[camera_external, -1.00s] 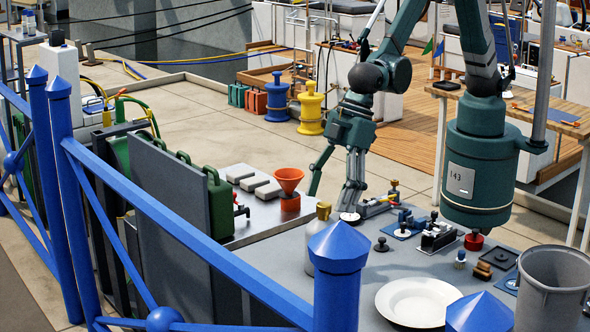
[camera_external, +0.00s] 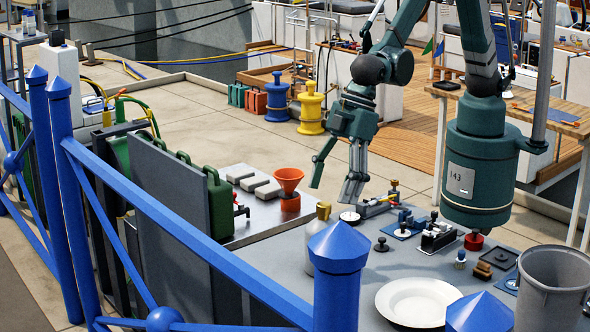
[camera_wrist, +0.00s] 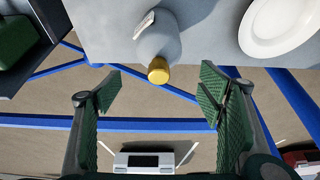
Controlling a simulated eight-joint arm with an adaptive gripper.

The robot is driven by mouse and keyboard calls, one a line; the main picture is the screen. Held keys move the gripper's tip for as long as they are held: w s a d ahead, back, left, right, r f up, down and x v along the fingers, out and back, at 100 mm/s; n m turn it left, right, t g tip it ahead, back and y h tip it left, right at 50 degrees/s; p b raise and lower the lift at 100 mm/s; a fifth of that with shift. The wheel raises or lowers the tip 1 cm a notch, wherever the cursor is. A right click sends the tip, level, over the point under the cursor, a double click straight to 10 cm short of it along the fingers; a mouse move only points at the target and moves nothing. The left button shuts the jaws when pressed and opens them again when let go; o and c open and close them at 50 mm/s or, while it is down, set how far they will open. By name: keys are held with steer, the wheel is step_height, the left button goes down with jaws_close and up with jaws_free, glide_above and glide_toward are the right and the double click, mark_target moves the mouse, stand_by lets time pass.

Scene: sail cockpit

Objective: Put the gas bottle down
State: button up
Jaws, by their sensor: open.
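The gas bottle (camera_external: 311,253) is pale grey with a yellow cap and stands upright on the grey worktop (camera_external: 372,272). A blue post hides part of it in the external view. In the wrist view the bottle (camera_wrist: 160,42) is at the top centre, near the worktop edge, its yellow cap pointing towards the camera. My gripper (camera_external: 335,180) is open and empty, above and behind the bottle in the external view. In the wrist view its spread green pads (camera_wrist: 160,95) are at left and right, with the cap between them in the picture but apart from both.
A white plate (camera_external: 414,301) and a grey bin (camera_external: 551,290) are to the right of the bottle. Small clamps and fittings (camera_external: 437,236) lie behind the plate. An orange funnel (camera_external: 288,180) and green canister (camera_external: 218,203) stand left. Blue railings (camera_external: 190,220) run along the front.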

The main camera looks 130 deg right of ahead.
steer(key=s+d+r+t, duration=0.1)
steer(key=s+d+r, duration=0.3)
steer(key=s+r, duration=0.5)
steer(key=s+d+r, duration=0.4)
steer(key=s+r, duration=0.4)
steer(key=s, duration=0.4)
steer(key=s+d+t, duration=0.1)
steer(key=s+d, duration=0.1)
steer(key=s, duration=1)
steer(key=s+d, duration=0.3)
steer(key=s, duration=0.9)
steer(key=shift+s+d+f+t, duration=0.2)
steer(key=shift+s+d+t, duration=0.05)
steer(key=shift+s+t, duration=0.15)
